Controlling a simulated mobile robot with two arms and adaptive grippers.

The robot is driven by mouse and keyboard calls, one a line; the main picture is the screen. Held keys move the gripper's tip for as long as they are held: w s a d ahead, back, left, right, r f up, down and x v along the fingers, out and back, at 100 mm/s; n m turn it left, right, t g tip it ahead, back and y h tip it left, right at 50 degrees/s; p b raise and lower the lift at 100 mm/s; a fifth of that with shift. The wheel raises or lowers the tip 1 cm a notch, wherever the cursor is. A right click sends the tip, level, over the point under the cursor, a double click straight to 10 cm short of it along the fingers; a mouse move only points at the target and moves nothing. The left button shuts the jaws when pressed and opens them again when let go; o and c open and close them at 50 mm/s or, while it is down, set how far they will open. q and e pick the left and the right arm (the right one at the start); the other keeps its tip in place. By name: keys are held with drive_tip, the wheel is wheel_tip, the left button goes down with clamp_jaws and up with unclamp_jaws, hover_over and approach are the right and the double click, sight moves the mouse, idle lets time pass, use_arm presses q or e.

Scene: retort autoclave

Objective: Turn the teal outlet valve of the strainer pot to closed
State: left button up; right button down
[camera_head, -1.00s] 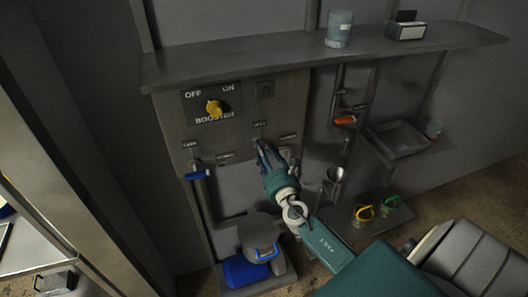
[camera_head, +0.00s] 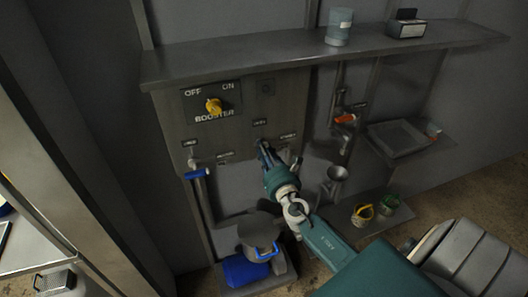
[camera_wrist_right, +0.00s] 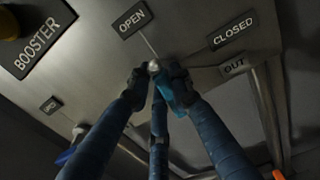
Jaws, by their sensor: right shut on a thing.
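The teal outlet valve (camera_wrist_right: 164,88) shows in the right wrist view as a small teal piece below a round metal hub on the panel. The OPEN label (camera_wrist_right: 132,19) is above it and the CLOSED label (camera_wrist_right: 234,31) is up to its right. My right gripper (camera_wrist_right: 158,80) has its dark fingers shut on the valve handle, hiding much of it, so its exact angle is hard to tell. In the head view my right gripper (camera_head: 264,150) is against the lower right of the grey panel (camera_head: 263,105), covering the valve. My left gripper is not in view.
A yellow booster knob (camera_head: 213,105) sits at the panel's upper left. A shelf (camera_head: 270,62) overhangs the panel. A pot with a blue handle (camera_head: 262,252) stands below.

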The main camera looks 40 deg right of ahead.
drive_tip(key=m, duration=0.1)
drive_tip(key=m+b, duration=0.1)
drive_tip(key=m, duration=0.2)
drive_tip(key=shift+s+d+f+b, duration=0.1)
drive_tip(key=shift+d+b, duration=0.15)
drive_tip(key=shift+b, duration=0.15)
drive_tip(key=m, duration=0.1)
drive_tip(key=m+b, duration=0.1)
drive_tip(key=m, duration=0.2)
drive_tip(key=shift+d+m, duration=0.25)
drive_tip(key=shift+m, duration=0.15)
drive_tip(key=m, duration=0.2)
drive_tip(key=m+b, duration=0.1)
drive_tip(key=m, duration=0.1)
drive_tip(key=shift+s+d+f, duration=0.1)
drive_tip(key=shift+d+f, duration=0.05)
drive_tip(key=shift+f, duration=0.05)
drive_tip(key=shift+d+f+m+b, duration=0.15)
drive_tip(key=shift+m+b, duration=0.15)
drive_tip(key=shift+m, duration=1.8)
drive_tip(key=c, duration=1.5)
unclamp_jaws()
drive_tip(key=shift+c, duration=0.2)
drive_tip(key=shift+s, duration=0.15)
